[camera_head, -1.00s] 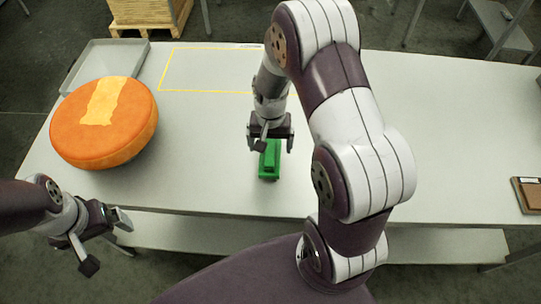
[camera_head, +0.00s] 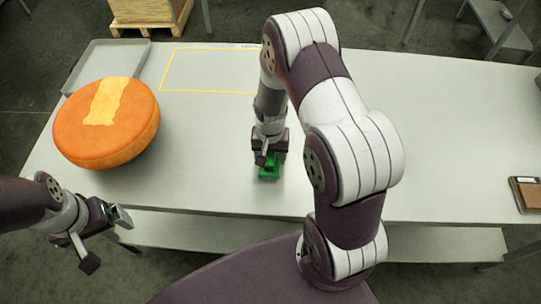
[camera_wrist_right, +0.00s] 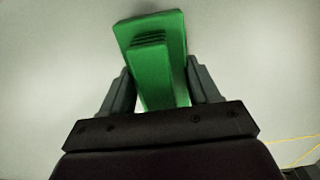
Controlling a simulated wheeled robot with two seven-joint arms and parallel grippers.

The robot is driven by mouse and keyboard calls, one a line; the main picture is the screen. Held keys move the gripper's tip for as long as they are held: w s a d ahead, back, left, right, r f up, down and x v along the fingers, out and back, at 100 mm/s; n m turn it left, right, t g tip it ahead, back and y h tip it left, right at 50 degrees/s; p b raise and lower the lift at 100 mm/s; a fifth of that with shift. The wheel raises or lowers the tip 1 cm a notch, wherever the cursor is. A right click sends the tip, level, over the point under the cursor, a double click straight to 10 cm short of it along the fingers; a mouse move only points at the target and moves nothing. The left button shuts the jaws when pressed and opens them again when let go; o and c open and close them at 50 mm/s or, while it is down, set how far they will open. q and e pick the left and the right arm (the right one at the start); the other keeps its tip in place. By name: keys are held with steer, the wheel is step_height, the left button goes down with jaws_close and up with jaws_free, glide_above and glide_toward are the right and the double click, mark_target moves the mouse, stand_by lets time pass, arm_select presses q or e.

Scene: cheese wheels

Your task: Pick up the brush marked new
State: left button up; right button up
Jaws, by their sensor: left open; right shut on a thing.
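A green brush (camera_head: 268,174) lies on the grey table (camera_head: 420,130) in the head view, near the table's front edge. It also shows in the right wrist view (camera_wrist_right: 152,30), with a raised green grip. No marking on it is readable. My right gripper (camera_head: 268,160) is down over the brush and shut on its grip, with one finger on each side in the wrist view (camera_wrist_right: 158,85). The gripper hides part of the brush in the head view. My left gripper (camera_head: 108,238) is open and empty, in front of the table's edge at the lower left.
A large orange cheese wheel (camera_head: 75,130) with a pale patch (camera_head: 105,103) sits at the table's left, by a grey tray (camera_head: 90,62). A yellow outlined rectangle (camera_head: 215,92) marks the table behind. A brown-topped item (camera_head: 528,193) lies at the right edge.

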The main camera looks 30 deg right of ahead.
steer(key=shift+r, duration=0.3)
steer(key=r, duration=0.2)
steer(key=s+r+b, duration=0.1)
steer(key=r, duration=0.1)
steer(key=shift+a, duration=0.15)
steer(key=s+a+r, duration=0.3)
steer(key=s+r, duration=0.3)
steer(key=s, duration=0.4)
steer(key=shift+a+r+b, duration=0.15)
steer(key=shift+a+b, duration=0.15)
steer(key=shift+b, duration=0.15)
steer(key=shift+o, duration=1.2)
